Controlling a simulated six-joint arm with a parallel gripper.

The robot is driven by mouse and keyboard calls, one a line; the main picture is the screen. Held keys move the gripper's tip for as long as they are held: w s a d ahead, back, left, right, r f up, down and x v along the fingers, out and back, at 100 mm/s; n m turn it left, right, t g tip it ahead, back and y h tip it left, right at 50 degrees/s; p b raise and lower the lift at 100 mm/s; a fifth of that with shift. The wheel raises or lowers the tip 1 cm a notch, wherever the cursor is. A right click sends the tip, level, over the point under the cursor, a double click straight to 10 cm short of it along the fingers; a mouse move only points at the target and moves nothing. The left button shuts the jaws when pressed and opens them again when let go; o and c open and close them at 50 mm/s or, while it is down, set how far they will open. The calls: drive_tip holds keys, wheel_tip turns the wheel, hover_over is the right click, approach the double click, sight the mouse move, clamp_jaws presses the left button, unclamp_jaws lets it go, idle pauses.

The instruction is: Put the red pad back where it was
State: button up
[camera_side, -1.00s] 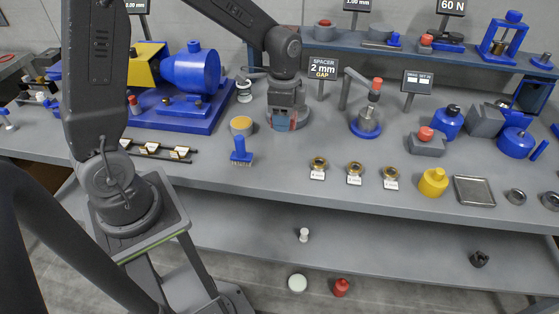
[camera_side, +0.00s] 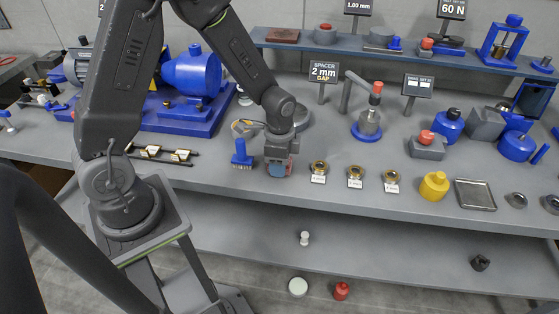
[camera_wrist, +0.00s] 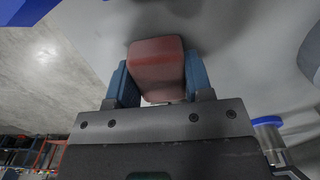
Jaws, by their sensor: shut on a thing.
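The red pad (camera_wrist: 157,68) is a block with rounded edges, held between the two blue fingers of my gripper in the wrist view. My gripper (camera_wrist: 160,85) is shut on it, with one finger against each side. In the side view my gripper (camera_side: 278,168) points down over the front part of the grey bench, between a blue brush and a row of brass rings. The pad is mostly hidden there by the fingers. I cannot tell whether it touches the bench top.
The blue brush (camera_side: 241,156) stands close on the left. Brass rings with labels (camera_side: 318,170) lie close on the right. A round grey base (camera_side: 301,117) is behind my gripper. A dark red-brown plate (camera_side: 283,36) lies on the rear shelf (camera_side: 345,47). The bench's front edge is near.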

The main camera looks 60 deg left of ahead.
drive_tip(key=o, duration=1)
drive_tip(key=shift+f, duration=0.1)
drive_tip(key=shift+c, duration=0.2)
wheel_tip(320, 180, up, 12)
drive_tip(key=s+d+r+n+t, duration=0.2)
drive_tip(key=s+r+n+t, duration=0.3)
drive_tip(key=s+r+n, duration=0.4)
drive_tip(key=s+r, duration=0.3)
drive_tip(key=s, duration=0.2)
drive_tip(key=shift+s+d+r+t, duration=0.25)
drive_tip(key=shift+s+t, duration=0.05)
drive_tip(key=shift+s, duration=0.05)
